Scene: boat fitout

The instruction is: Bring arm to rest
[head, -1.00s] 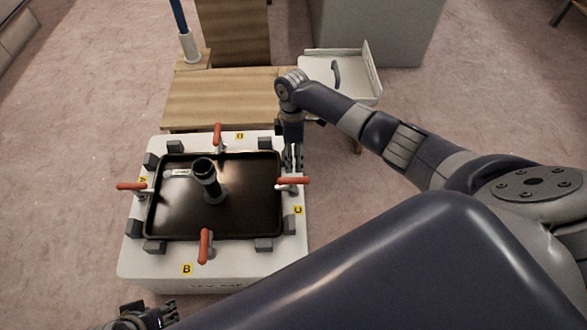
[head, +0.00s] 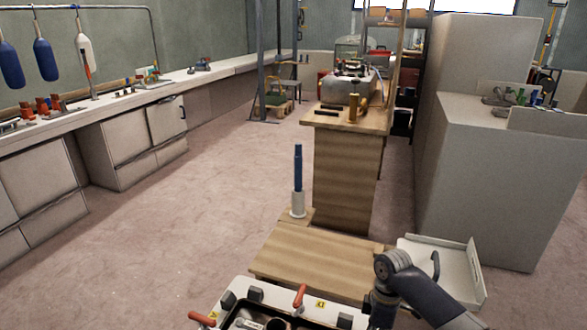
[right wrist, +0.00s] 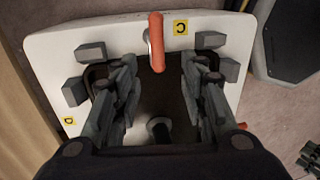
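My right arm reaches down at the bottom right of the head view, with its gripper below the picture edge. In the right wrist view my right gripper (right wrist: 158,75) is open, its two fingers apart with nothing between their pads. The red handle of clamp C (right wrist: 156,42) shows just beyond the fingertips, upright in the picture. Below lies the white fixture (right wrist: 60,45) holding a dark tray (right wrist: 150,105). What looks like my left gripper (right wrist: 312,158) shows partly at the right edge of the wrist view; its opening is unclear.
In the head view a low wooden table (head: 310,258) stands behind the fixture, with a white bin (head: 465,275) at its right. A blue-handled tool (head: 298,170) stands in a holder. A wooden counter (head: 345,170) and grey cabinet (head: 480,180) stand beyond. Left floor is clear.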

